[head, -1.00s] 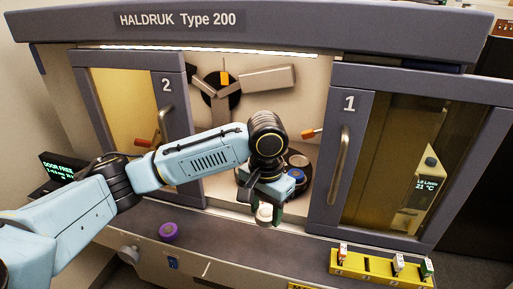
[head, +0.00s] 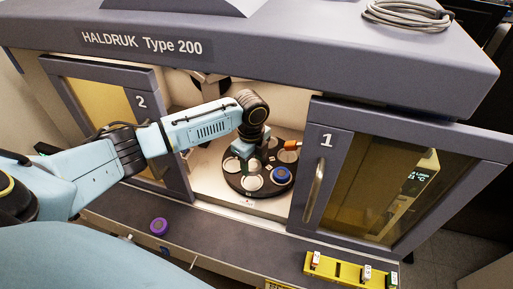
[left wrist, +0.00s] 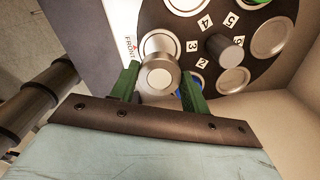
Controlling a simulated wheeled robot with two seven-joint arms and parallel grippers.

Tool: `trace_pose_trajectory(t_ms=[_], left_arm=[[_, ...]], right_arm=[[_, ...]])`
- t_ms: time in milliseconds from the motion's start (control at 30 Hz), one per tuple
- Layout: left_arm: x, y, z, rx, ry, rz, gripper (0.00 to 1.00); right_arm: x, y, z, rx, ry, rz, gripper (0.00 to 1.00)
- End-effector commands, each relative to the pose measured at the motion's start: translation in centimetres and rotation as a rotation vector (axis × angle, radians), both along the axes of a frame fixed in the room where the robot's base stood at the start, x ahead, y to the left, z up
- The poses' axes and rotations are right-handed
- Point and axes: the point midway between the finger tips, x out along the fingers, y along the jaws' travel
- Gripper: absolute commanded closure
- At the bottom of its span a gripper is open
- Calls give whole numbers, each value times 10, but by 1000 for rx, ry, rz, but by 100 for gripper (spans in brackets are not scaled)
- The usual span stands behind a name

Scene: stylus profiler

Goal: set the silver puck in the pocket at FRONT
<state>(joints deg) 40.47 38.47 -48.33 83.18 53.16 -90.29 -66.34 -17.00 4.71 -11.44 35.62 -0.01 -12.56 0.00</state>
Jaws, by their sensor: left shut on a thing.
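The silver puck (left wrist: 158,77) is held between the two green fingers of my left gripper (left wrist: 158,85), in the left wrist view. It overlaps the near edge of a pale round pocket (left wrist: 160,44) beside the FRONT label (left wrist: 129,47). The gap between puck and turntable cannot be judged. In the head view my left gripper (head: 247,160) is over the front of the dark turntable (head: 232,182), inside the open chamber. My right gripper is not in view.
A blue puck (head: 281,174) sits on the turntable right of the gripper. A central knob (left wrist: 230,52) stands among several pockets. Doors 2 (head: 120,115) and 1 (head: 375,180) flank the opening. A purple puck (head: 159,226) and a yellow rack (head: 348,271) are on the front ledge.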

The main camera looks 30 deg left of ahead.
Motion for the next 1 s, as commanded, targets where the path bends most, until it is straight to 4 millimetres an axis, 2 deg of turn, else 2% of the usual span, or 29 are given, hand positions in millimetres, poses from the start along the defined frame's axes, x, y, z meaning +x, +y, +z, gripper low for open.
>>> trace_pose_trajectory(t_ms=[467,667,1000], left_arm=[[0,2,0,2,0,-34,95],[0,3,1,2,0,-33,95],[0,3,-38,1,1,-33,95]], right_arm=[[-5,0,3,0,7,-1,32],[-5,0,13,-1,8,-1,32],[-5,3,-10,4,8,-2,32]])
